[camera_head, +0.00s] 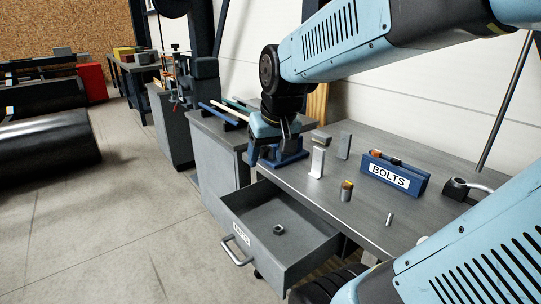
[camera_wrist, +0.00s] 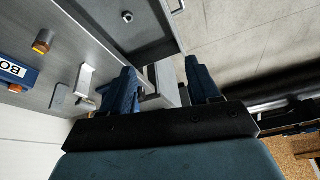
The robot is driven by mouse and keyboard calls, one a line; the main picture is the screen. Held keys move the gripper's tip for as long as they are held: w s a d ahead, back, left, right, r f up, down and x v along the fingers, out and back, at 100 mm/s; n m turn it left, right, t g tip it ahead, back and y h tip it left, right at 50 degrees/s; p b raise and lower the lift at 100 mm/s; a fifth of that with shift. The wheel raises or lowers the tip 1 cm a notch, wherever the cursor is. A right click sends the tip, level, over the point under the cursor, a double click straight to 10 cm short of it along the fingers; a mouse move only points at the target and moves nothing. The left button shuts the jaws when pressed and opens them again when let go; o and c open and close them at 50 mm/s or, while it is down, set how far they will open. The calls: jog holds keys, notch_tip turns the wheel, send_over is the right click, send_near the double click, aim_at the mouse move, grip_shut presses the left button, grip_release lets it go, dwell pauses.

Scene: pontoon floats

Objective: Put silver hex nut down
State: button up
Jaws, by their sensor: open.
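The silver hex nut (camera_head: 279,230) lies on the floor of the open grey drawer (camera_head: 324,246), whose front carries a label that seems to read NUTS. The nut also shows in the wrist view (camera_wrist: 127,16) near the top edge, inside the drawer, apart from my fingers. My gripper (camera_head: 270,154) is above and behind the drawer, near the bench's left end. In the wrist view its two blue fingers (camera_wrist: 162,78) are spread wide apart, and I see nothing held between them.
The bench top (camera_head: 375,220) carries a blue BOLTS holder (camera_head: 394,177), a silver angled bracket (camera_head: 317,162), a brass-topped cylinder (camera_head: 346,191) and a small bolt (camera_head: 389,219). A grey cabinet (camera_head: 217,160) stands to the left. The floor left of the drawer is clear.

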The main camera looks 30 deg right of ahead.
jog(key=s+a+r+t, duration=0.1)
jog(key=s+r, duration=0.2)
jog(key=s, duration=0.4)
jog(key=shift+a+n, duration=0.3)
jog(key=shift+n, duration=0.1)
dwell(0.7)
